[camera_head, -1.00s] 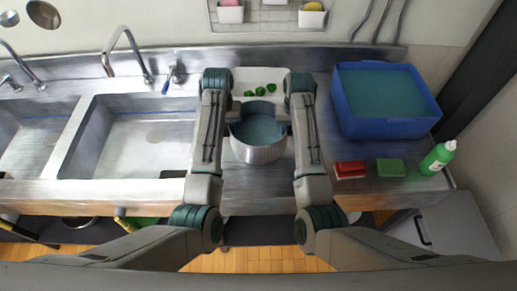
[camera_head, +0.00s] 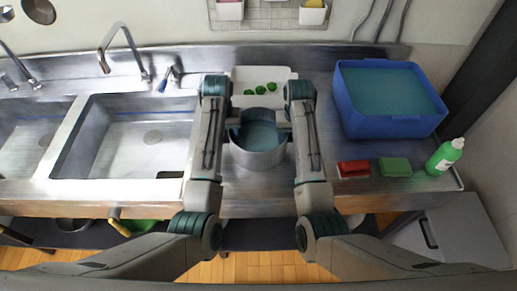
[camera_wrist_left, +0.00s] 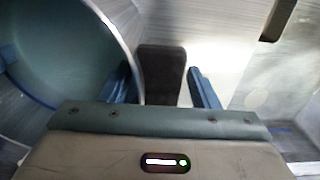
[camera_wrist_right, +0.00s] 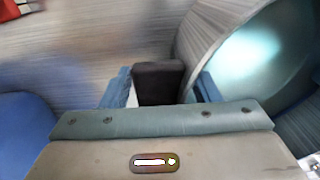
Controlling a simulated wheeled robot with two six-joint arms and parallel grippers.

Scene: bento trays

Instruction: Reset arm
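A grey metal pot (camera_head: 258,157) with teal contents stands on the counter in the head view, between my two arms. Its curved wall also shows in the left wrist view (camera_wrist_left: 122,22) and in the right wrist view (camera_wrist_right: 205,28). My left gripper (camera_head: 235,122) is at the pot's left side. Its blue fingers stand apart on either side of a dark handle (camera_wrist_left: 162,75). My right gripper (camera_head: 283,118) is at the pot's right side. Its fingers stand apart around the other dark handle (camera_wrist_right: 158,82), with gaps showing.
A white tray (camera_head: 284,74) with several green pieces lies behind the pot. A blue water-filled tub (camera_head: 388,127), red sponge (camera_head: 353,168), green sponge (camera_head: 395,167) and green bottle (camera_head: 444,157) stand to the right. A sink (camera_head: 125,140) lies left.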

